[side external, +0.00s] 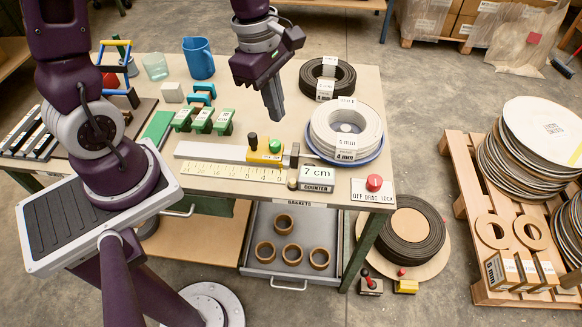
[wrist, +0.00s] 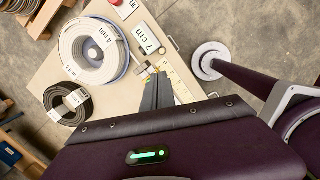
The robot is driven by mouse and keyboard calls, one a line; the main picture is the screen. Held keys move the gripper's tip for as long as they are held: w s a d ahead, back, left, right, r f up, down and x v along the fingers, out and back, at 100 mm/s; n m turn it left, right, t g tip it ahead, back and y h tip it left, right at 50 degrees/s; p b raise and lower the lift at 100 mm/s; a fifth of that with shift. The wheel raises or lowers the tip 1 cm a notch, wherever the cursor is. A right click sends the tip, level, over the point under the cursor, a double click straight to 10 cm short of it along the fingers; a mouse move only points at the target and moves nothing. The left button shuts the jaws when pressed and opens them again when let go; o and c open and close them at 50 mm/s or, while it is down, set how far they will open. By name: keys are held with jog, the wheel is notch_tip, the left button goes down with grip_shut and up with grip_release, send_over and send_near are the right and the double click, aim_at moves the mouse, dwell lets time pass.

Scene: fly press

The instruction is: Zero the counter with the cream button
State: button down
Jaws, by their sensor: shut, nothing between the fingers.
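The counter (side external: 317,174) is a small box reading "7 cm" near the front edge of the bench; it also shows in the wrist view (wrist: 146,39). A small cream button (side external: 292,184) sits at its left end in the side view. My gripper (side external: 274,116) is shut and empty, pointing down above the bench, behind and above the counter. In the wrist view my gripper (wrist: 158,77) shows its fingers together, apart from the counter.
A yellow slide with black and green knobs (side external: 265,154) and a ruler (side external: 235,178) lie left of the counter. A white cable coil (side external: 346,130) stands behind it. An open drawer (side external: 292,235) holds several rings.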

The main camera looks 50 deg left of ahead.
aim_at(291, 180)
jog(key=f+n, duration=0.2)
jog(key=w+f+n, duration=0.1)
jog(key=f+n, duration=0.1)
jog(key=n, duration=0.1)
jog(key=shift+w+f+g+h, duration=0.15)
jog(key=shift+f+g+h, duration=0.15)
jog(key=shift+g, duration=0.1)
jog(key=shift+f, duration=0.1)
jog(key=f, duration=0.4)
jog(key=d+f, duration=0.1)
jog(key=f, duration=0.4)
jog(key=d+f, duration=0.1)
jog(key=f, duration=0.3)
jog(key=shift+w+d+f, duration=0.15)
jog(key=shift+w+f, duration=0.05)
jog(key=shift+f, duration=0.15)
jog(key=shift+f, duration=1)
notch_tip(291, 180, up, 14)
jog(key=a, duration=0.2)
jog(key=shift+s, duration=0.2)
